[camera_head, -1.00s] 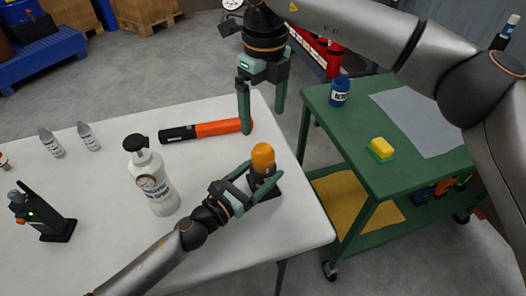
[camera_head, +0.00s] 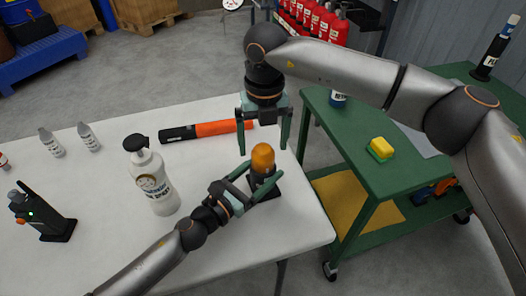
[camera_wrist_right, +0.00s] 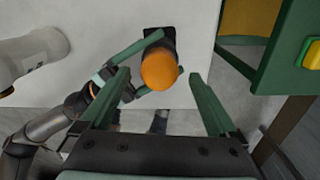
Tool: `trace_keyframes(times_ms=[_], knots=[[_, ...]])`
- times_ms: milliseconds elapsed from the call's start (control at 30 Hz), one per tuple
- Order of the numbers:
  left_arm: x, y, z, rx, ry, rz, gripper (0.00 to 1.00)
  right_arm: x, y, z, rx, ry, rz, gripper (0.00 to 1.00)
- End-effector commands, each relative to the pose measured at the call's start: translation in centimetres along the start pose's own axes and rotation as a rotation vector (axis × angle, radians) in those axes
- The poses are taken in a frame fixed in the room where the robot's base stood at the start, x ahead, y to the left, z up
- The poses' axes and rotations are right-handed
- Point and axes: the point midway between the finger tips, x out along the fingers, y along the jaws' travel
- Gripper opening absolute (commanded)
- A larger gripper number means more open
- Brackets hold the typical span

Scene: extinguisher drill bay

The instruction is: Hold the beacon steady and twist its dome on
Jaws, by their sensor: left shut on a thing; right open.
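The beacon has an orange dome (camera_head: 263,157) sitting on a dark body (camera_head: 263,181), upright near the right edge of the white table. My left gripper (camera_head: 256,184) is shut around the dark body below the dome. My right gripper (camera_head: 263,150) is open, pointing down just above and behind the beacon, with its fingers apart. In the right wrist view the orange dome (camera_wrist_right: 159,71) lies ahead, between the lines of the two open fingers (camera_wrist_right: 160,80), and is not touched by them. Whether the dome is seated cannot be told.
An orange and black flashlight (camera_head: 207,130) lies behind. A green cart (camera_head: 345,150) with a yellow-green sponge (camera_head: 381,149) stands to the right. The front right of the table (camera_head: 290,225) is clear.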

Motion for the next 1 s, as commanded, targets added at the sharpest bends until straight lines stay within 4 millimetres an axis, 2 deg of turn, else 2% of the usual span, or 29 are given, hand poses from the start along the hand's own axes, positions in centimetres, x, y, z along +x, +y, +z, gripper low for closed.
trace_keyframes(times_ms=[100,233,600,1000], knots=[[0.0,0.0,0.0,0.001,0.001,0.0,0.0,1.9,0.0,-0.1,0.0,0.003,0.0,0.95],[0.0,0.0,0.0,0.001,0.001,0.0,0.0,3.1,0.0,0.0,0.0,0.001,-0.001,0.95],[0.0,0.0,-0.1,0.001,0.001,0.0,0.0,3.6,0.0,0.0,-0.001,0.0,0.0,0.95],[0.0,0.0,0.0,0.001,0.001,0.0,0.0,3.5,0.0,0.0,-0.001,0.0,0.0,0.5]])
